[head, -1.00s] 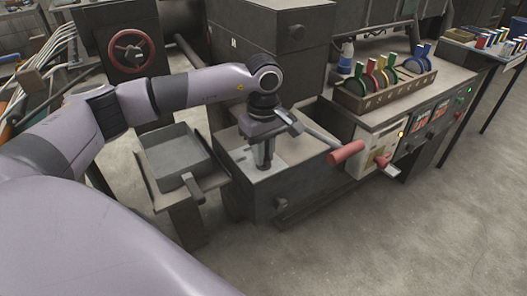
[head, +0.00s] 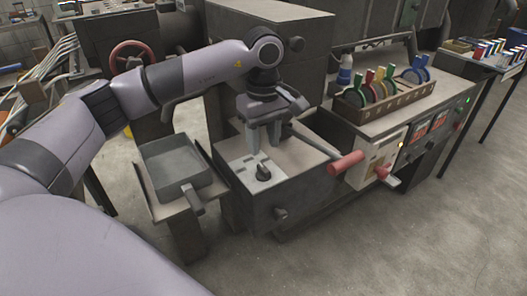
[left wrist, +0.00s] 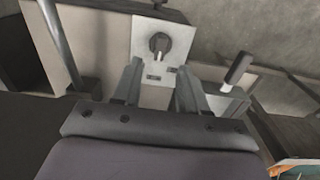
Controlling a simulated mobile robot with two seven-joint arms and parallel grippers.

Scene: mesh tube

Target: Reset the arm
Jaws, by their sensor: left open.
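My left gripper (head: 264,149) is open and empty, pointing down above the grey machine block (head: 285,185) in the head view. Its two fingers (left wrist: 158,85) stand apart in the left wrist view. Below it is a light plate (head: 248,178) with a dark rotary knob (head: 263,172); the same knob (left wrist: 160,44) shows beyond the fingertips in the left wrist view. The fingers look clear of the knob. My right gripper is not in view.
A lever with a red handle (head: 346,163) sticks out right of the gripper. A grey tray (head: 176,165) with a handle stands left of the block. A wooden rack (head: 385,101) of coloured rings sits on the bench behind. Open floor lies at front right.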

